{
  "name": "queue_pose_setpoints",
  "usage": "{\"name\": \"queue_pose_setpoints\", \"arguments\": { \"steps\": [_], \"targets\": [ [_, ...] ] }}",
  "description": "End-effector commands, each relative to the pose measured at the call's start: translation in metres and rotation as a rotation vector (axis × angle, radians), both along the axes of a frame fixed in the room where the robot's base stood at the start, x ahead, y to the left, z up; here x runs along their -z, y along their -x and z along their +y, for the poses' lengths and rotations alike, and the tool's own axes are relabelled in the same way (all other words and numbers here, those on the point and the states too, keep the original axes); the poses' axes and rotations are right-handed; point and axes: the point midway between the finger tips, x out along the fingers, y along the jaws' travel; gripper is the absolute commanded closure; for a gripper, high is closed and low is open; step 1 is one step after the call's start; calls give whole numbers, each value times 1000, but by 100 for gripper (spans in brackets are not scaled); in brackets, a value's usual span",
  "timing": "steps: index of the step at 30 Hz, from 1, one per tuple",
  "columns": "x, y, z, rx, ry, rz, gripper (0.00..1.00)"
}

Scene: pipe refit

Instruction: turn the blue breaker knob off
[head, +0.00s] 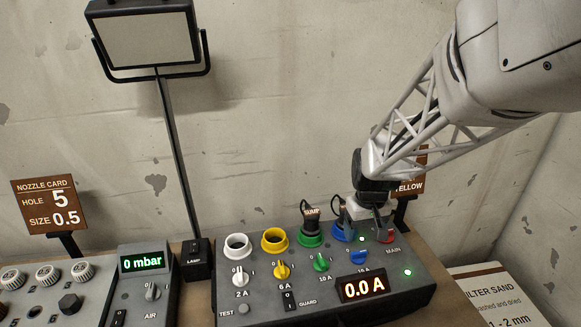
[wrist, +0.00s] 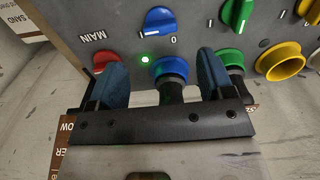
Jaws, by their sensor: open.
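The blue breaker knob (head: 360,257) sits at the right of the panel's knob row, with a lit green lamp (head: 361,239) behind it. In the wrist view the blue knob (wrist: 160,20) shows at the top, with the 0 label beside it; its exact setting is hard to tell. My gripper (head: 368,222) is above the back right of the panel. In the wrist view my gripper (wrist: 162,60) is open, its blue-padded fingers on either side of the blue socket (wrist: 166,66) and its dark plug (wrist: 171,88). The knob lies beyond the fingertips, apart from them.
Green (head: 321,262), yellow (head: 282,269) and white (head: 239,276) knobs stand to the left. A black SUMP plug (head: 310,218) rises from the green socket. The red MAIN switch (head: 385,236) is close to my gripper's right. The display (head: 362,287) reads 0.0 A.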

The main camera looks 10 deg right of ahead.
Motion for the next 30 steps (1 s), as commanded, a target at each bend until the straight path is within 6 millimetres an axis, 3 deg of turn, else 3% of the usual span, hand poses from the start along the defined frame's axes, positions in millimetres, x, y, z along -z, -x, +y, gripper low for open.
{"name": "queue_pose_setpoints", "arguments": {
  "steps": [8,21,30],
  "targets": [
    [15,1,0,0,-1,3,26],
    [65,1,0,0,-1,3,26],
    [78,0,0,0,0,1,26]
  ]
}}
